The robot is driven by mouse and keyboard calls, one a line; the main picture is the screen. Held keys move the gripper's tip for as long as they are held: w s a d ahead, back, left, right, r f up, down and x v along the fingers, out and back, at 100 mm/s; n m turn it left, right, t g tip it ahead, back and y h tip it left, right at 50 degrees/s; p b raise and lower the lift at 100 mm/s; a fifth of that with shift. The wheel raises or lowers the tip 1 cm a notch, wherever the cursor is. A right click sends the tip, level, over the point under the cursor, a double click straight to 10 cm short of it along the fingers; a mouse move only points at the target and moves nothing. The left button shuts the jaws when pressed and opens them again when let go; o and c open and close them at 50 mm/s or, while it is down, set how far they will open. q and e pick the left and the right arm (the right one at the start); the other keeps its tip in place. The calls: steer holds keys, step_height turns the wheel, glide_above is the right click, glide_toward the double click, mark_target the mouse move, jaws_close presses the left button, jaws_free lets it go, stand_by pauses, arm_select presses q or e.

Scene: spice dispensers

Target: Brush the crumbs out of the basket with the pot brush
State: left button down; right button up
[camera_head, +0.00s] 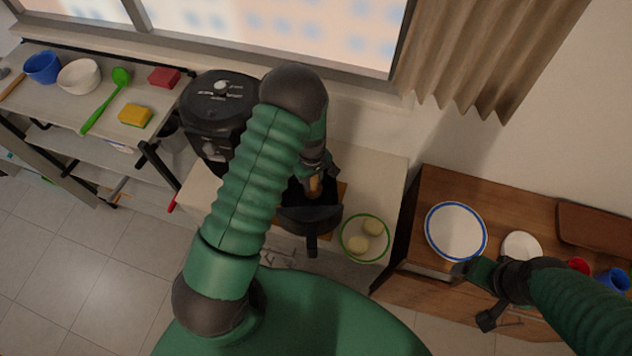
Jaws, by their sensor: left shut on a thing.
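The black basket (300,221) sits on an orange-brown board (343,192) on the middle counter, its handle pointing toward me. My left arm comes over it from the left. My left gripper (315,172) is shut on the pot brush (315,186), whose light wooden part shows just above the basket. The bristles and most of the basket's inside are dark or hidden behind my arm, and I cannot make out any crumbs. My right gripper (488,299) is at the lower right, in front of the wooden cabinet.
A black air fryer (214,112) stands left of the basket. A green-rimmed bowl (365,239) with pale round items is to its right. A blue-rimmed plate (456,231) and a small white plate (521,247) lie on the wooden cabinet. A sponge (135,116) and bowls stand on the left shelf.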

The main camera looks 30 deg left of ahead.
arm_select(q)
steer(key=shift+s+a, duration=0.5)
steer(key=shift+a, duration=0.1)
steer(key=shift+s+a, duration=0.6)
steer(key=shift+a, duration=0.35)
steer(key=shift+s+d, duration=0.35)
steer(key=shift+s, duration=0.3)
steer(key=shift+s+d, duration=0.45)
steer(key=shift+s, duration=0.05)
steer(key=shift+s+d+p, duration=0.5)
steer(key=shift+s+d, duration=0.1)
steer(key=shift+s, duration=0.3)
steer(key=shift+w+d, duration=0.75)
steer(key=shift+d, duration=0.25)
steer(key=shift+w+a, duration=0.75)
steer(key=shift+w, duration=0.25)
steer(key=shift+r, duration=0.15)
